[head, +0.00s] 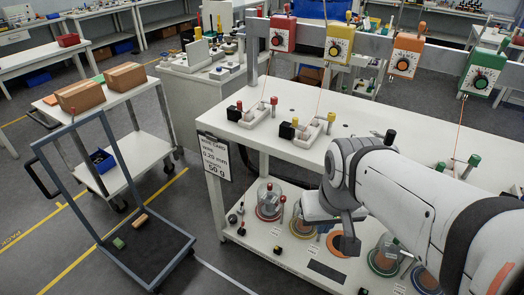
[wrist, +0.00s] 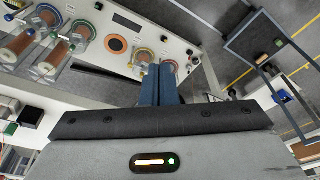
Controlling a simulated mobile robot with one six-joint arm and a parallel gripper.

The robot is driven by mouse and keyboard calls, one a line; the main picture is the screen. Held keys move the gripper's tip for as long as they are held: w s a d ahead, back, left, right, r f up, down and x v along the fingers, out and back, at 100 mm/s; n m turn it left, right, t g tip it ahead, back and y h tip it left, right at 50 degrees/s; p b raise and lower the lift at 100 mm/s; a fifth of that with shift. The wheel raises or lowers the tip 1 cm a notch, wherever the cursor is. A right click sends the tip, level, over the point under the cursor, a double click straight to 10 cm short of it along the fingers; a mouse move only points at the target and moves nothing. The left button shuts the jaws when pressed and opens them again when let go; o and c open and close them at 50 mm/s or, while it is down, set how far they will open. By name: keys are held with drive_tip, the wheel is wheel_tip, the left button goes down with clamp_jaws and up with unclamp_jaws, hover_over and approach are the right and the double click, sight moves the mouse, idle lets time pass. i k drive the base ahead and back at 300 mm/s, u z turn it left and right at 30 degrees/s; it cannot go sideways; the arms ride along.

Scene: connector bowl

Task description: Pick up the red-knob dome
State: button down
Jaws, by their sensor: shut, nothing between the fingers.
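A clear dome on a red-ringed base (head: 268,212) stands at the left of the bench's lower shelf in the head view. A small red knob (head: 283,199) shows at its right side; I cannot tell whether it belongs to this dome. In the wrist view a red-ringed dome (wrist: 169,66) shows just beyond the fingertips, partly hidden by them. My gripper (head: 346,246) is shut and empty, over the lower shelf to the right of the red-ringed dome and apart from it. Its dark blue fingers (wrist: 160,72) are together in the wrist view.
An orange disc (head: 339,244) lies on the shelf by my gripper. A green-ringed dome (head: 384,264) and other domes stand to the right. The upper bench top (head: 300,105) overhangs the shelf at the back. A trolley (head: 145,245) stands on the floor at left.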

sight(270, 194)
drive_tip(key=z, duration=2.9)
drive_tip(key=k, duration=2.05)
drive_tip(key=u, duration=1.2)
drive_tip(key=i, duration=1)
drive_tip(key=u, duration=0.05)
